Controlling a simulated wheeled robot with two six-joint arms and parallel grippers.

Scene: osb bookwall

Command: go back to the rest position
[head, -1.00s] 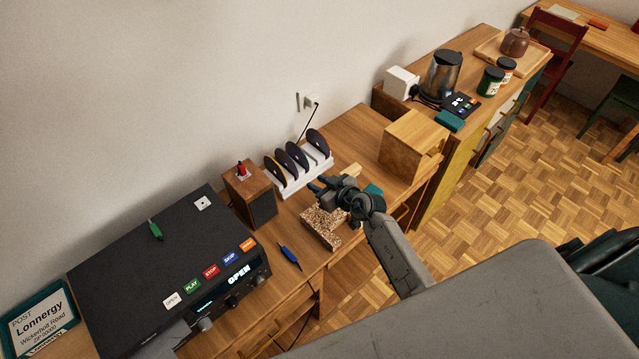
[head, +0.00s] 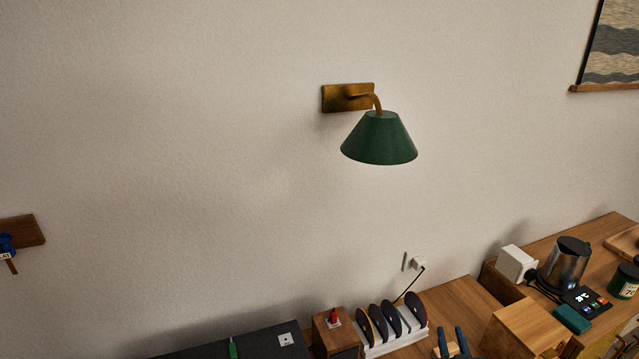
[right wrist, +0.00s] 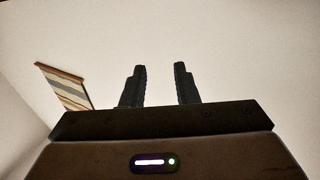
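The rest of my right arm is below the head view. My left gripper is not in view.
A green wall lamp (head: 379,140) hangs above the counter. A kettle (head: 567,262) stands farther right. The wall area around the lamp is clear.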

